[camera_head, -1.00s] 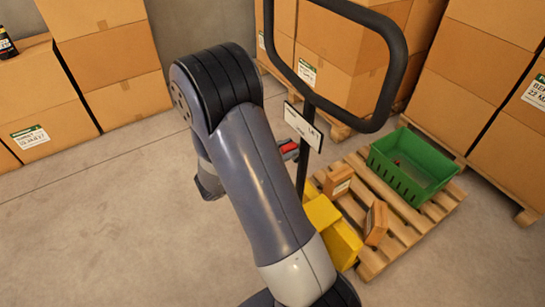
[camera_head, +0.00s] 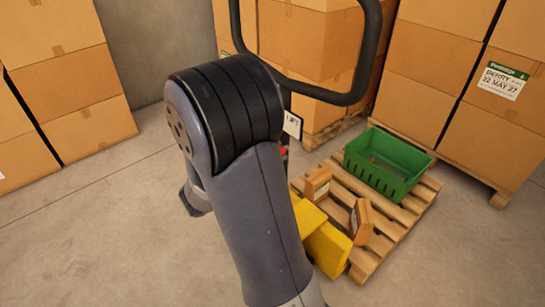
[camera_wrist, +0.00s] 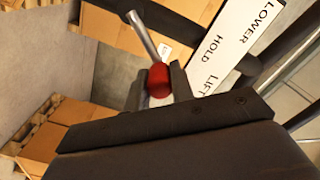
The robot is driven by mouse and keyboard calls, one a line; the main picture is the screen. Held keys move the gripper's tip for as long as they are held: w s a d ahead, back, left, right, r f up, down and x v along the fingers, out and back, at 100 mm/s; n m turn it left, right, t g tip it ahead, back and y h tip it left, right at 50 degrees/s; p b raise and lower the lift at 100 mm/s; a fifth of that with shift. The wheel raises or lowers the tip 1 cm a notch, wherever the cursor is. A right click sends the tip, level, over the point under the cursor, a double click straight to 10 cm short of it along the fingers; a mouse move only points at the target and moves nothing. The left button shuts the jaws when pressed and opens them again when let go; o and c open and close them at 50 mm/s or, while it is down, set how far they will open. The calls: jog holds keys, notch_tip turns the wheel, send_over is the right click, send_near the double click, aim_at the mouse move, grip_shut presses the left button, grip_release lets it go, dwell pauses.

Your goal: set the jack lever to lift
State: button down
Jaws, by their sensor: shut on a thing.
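The jack lever is a thin metal rod (camera_wrist: 145,34) with a red knob (camera_wrist: 158,80) at its end. In the wrist view, my gripper (camera_wrist: 158,88) is shut on the red knob, a finger on each side. A white plate (camera_wrist: 222,48) reading LOWER, HOLD and LIFT lies right of the knob; the knob is roughly level with LIFT in the picture. In the head view, part of the plate (camera_head: 293,125) shows beside my arm, with a bit of red (camera_head: 284,151) below it. My arm hides the gripper there. I cannot tell which setting the lever is at.
The jack's black handle loop (camera_head: 340,98) rises behind my arm. A wooden pallet (camera_head: 398,222) holds a green crate (camera_head: 418,183) and small boxes, by the yellow jack body (camera_head: 327,248). Stacked cartons (camera_head: 312,45) stand behind. Floor at left (camera_head: 90,235) is clear.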

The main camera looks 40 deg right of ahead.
jog(key=shift+f, duration=0.1)
dwell(0.3)
jog(key=c, duration=1.2)
grip_release()
jog(key=shift+a, duration=0.1)
jog(key=a, duration=1)
jog(key=shift+s+a, duration=0.2)
jog(key=shift+a, duration=0.15)
jog(key=shift+w+d, duration=0.15)
jog(key=shift+d, duration=5.3)
jog(key=shift+a, duration=0.1)
